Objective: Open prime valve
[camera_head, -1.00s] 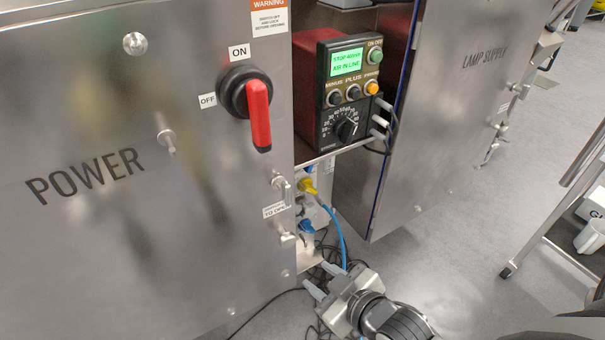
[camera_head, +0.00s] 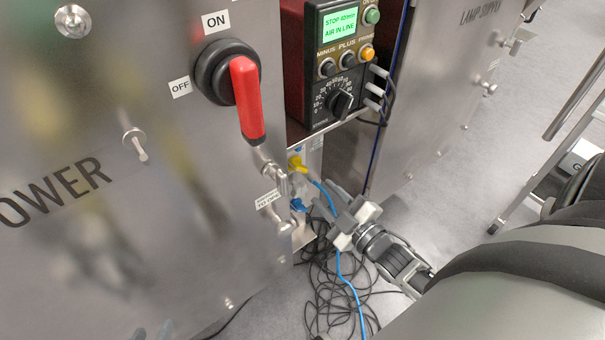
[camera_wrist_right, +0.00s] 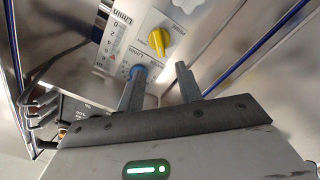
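A yellow knob (camera_head: 295,162) and a blue knob (camera_head: 298,205) sit on a pale panel in the recess below the pump controller. My right gripper (camera_head: 332,202) is open beside the panel. Two pale tips (camera_head: 152,331) at the bottom edge may be my left gripper.
The controller (camera_head: 330,70) reads "STOP" and "AIR IN LINE". A red-handled power switch (camera_head: 246,98) projects from the left steel panel. Blue tubing and black cables (camera_head: 340,285) lie on the floor below.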

